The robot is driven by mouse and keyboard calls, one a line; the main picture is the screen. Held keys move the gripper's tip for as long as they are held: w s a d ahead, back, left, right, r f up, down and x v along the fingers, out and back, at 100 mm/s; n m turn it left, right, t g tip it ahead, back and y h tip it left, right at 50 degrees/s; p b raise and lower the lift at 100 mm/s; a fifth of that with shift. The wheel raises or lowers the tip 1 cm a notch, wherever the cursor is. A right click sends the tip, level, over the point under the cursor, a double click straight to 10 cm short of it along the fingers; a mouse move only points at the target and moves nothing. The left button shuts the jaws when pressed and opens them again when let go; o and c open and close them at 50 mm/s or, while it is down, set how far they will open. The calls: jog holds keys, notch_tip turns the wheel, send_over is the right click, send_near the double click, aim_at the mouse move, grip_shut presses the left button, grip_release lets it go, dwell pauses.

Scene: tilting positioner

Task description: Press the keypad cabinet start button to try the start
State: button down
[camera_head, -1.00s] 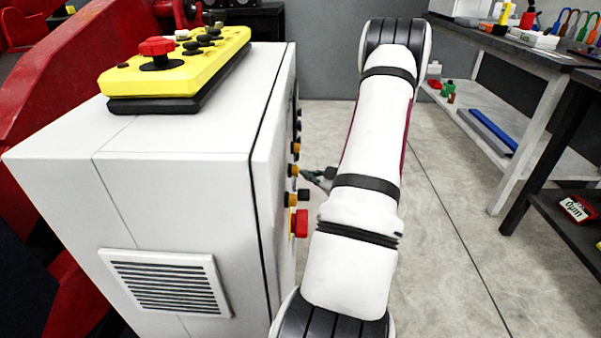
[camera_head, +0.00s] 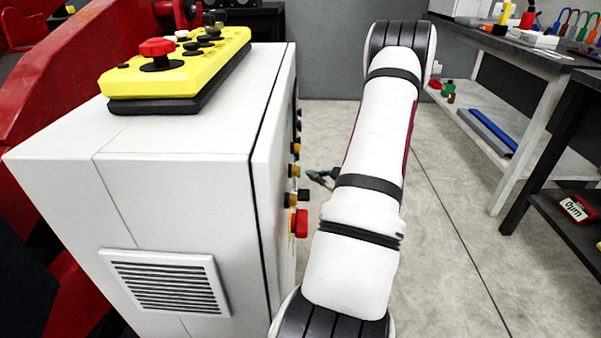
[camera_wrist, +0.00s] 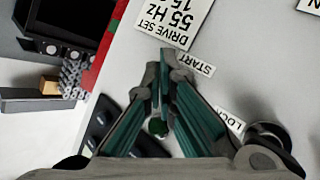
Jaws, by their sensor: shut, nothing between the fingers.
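The white keypad cabinet (camera_head: 200,140) stands left of my arm. Small orange, black and red controls (camera_head: 296,171) stick out from its right face. In the wrist view the START label (camera_wrist: 194,62) lies just right of my fingertips, on the pale panel (camera_wrist: 260,60). A dark green round button (camera_wrist: 158,127) shows between my fingers; I cannot tell whether it belongs to that label. My gripper (camera_head: 314,176) is shut and empty, a small gap away from the controls in the head view. Its green-padded fingers (camera_wrist: 160,75) also show in the wrist view.
A yellow pendant (camera_head: 205,75) with a red mushroom button (camera_head: 157,48) rests on the cabinet. A LOCK label (camera_wrist: 230,122) and a black round knob (camera_wrist: 265,135) are at right in the wrist view. Workbenches (camera_head: 520,45) stand at right; floor between is clear.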

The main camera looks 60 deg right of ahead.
jog(key=s, duration=0.1)
jog(key=s+d, duration=0.1)
jog(key=s, duration=0.1)
jog(key=s+d, duration=0.1)
jog(key=shift+s+d, duration=0.15)
jog(key=shift+s, duration=0.1)
dwell(0.9)
